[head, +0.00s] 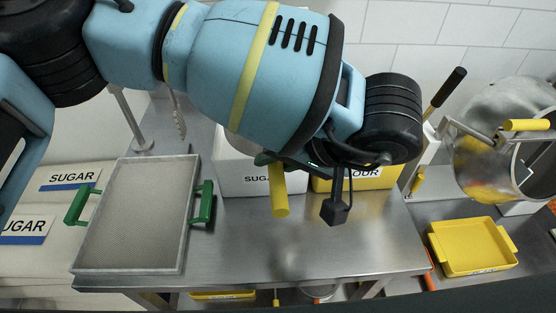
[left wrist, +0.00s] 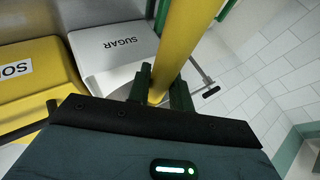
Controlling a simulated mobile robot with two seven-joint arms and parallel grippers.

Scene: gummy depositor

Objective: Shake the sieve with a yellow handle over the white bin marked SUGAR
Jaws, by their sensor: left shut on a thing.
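My left gripper (head: 268,160) is shut on the yellow handle (head: 280,192) of the sieve, which sticks out below the fingers. In the left wrist view the handle (left wrist: 183,40) runs up between the two dark green fingers of the gripper (left wrist: 160,92). The white bin marked SUGAR (head: 236,186) stands at the back of the steel table, behind and below the gripper. It also shows in the left wrist view (left wrist: 100,62). My right gripper is not in view.
A flat framed screen with green handles (head: 135,215) lies at the table's left. A steel drum (head: 490,150) and a yellow tray (head: 470,247) are at right. The table's front middle (head: 300,255) is clear.

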